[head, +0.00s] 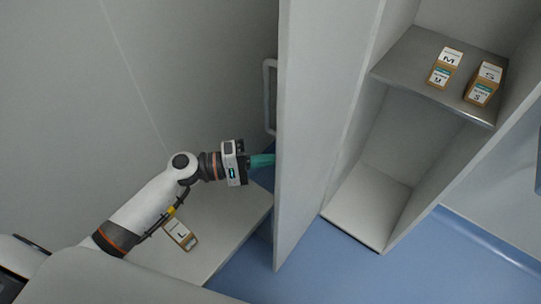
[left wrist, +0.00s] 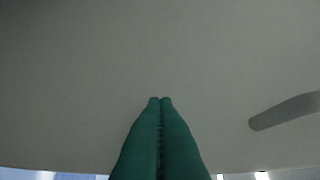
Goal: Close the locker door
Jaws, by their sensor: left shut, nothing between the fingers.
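The locker door (head: 312,110) stands wide open in the head view, seen nearly edge-on. The open locker (head: 375,195) is to its right. A pale bar handle (head: 269,97) is on the door's left face, and part of it shows in the left wrist view (left wrist: 285,111). My left gripper (head: 268,160) is on the left side of the door, below the handle. Its green fingers (left wrist: 160,100) are shut and empty, pointing at the door face. I cannot tell whether the tips touch it. My right gripper is not in view.
Boxes marked M (head: 441,75) and S (head: 480,91) stand on the locker's metal shelf (head: 420,82). A box marked L (head: 180,234) lies on a pale surface (head: 228,222) under my left arm. A grey wall is at the left. Blue floor (head: 330,262) shows below the door.

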